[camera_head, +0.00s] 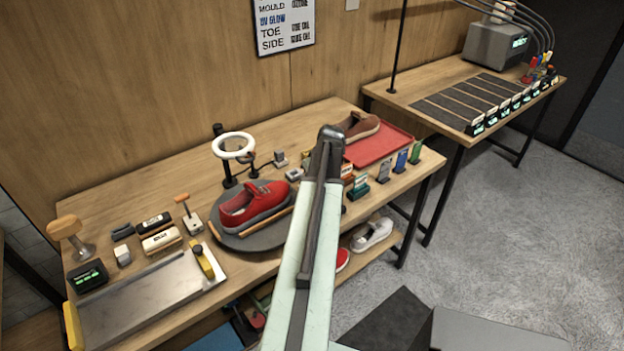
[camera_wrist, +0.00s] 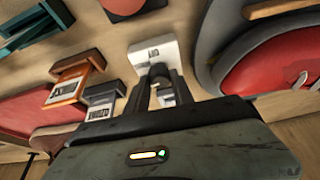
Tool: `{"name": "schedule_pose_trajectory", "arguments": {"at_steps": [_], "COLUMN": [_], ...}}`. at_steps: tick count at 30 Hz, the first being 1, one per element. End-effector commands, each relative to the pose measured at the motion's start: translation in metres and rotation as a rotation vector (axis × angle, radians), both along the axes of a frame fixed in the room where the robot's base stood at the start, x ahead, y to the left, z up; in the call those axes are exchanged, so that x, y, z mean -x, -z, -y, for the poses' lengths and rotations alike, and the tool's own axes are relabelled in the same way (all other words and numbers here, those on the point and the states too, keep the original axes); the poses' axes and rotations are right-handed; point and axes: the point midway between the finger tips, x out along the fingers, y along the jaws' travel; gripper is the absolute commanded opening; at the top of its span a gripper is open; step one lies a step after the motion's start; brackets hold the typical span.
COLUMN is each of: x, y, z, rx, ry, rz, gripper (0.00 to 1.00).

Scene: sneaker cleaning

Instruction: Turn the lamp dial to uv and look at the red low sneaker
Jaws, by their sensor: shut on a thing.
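The red low sneaker (camera_head: 253,204) rests on a round dark turntable (camera_head: 226,238) at the middle of the bench; part of it also shows at the right of the wrist view (camera_wrist: 268,72). The ring lamp (camera_head: 233,136) stands behind it, a white ring on a dark stand. In the wrist view, my gripper (camera_wrist: 160,76) is shut on a small dark knob, which looks like the lamp dial (camera_wrist: 158,72), at a white labelled block (camera_wrist: 148,51). The label is too small to read. In the head view my arm hides the fingers.
A red tray (camera_head: 384,146) with a brown shoe (camera_head: 360,126) lies at the right of the bench. Labelled orange (camera_wrist: 68,84) and teal (camera_wrist: 28,30) blocks stand near my gripper. A metal tray (camera_head: 150,300) is at the front left. A second table (camera_head: 440,82) stands behind right.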

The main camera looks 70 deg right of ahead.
Motion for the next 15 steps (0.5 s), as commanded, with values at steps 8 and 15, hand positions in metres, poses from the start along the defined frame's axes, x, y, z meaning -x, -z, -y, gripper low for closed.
{"name": "schedule_pose_trajectory", "arguments": {"at_steps": [8,15], "x": [0.0012,0.0014], "y": [0.0001,0.0002], "z": [0.0026,0.0029], "rx": [-0.001,0.0], "ry": [-0.223,-0.355], "rz": [-0.001,-0.002], "gripper": [0.0,0.0]}}
